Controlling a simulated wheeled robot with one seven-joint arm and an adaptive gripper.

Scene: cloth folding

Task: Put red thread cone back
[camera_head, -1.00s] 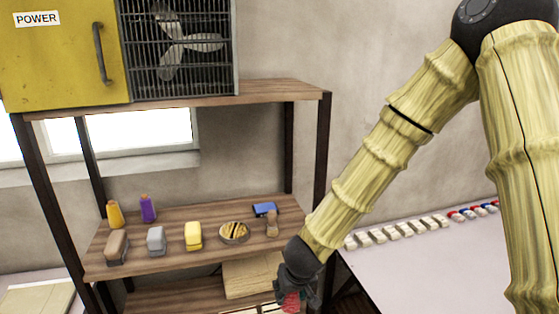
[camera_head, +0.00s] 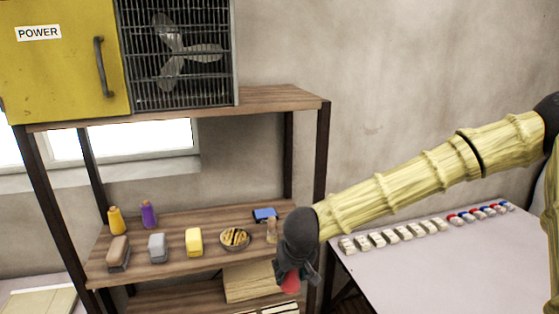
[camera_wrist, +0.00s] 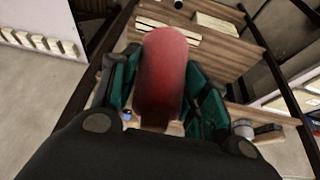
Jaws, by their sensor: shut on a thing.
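The red thread cone (camera_wrist: 163,75) is held between the two fingers of my gripper (camera_wrist: 165,95) in the wrist view. In the head view, my gripper (camera_head: 298,272) is at the right front of the shelf unit, with a bit of the red cone (camera_head: 290,283) showing below the wrist. The middle shelf (camera_head: 165,268) carries a yellow thread cone (camera_head: 116,220) and a purple thread cone (camera_head: 149,214) side by side at the back left. Most of the red cone is hidden in the head view.
The middle shelf also bears a brown brush (camera_head: 118,253), a grey block (camera_head: 157,247), a yellow block (camera_head: 193,241), a round bowl (camera_head: 235,238) and a blue item (camera_head: 265,214). A dark post (camera_head: 321,150) bounds the right side. A table (camera_head: 430,260) with several small pieces stands right.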

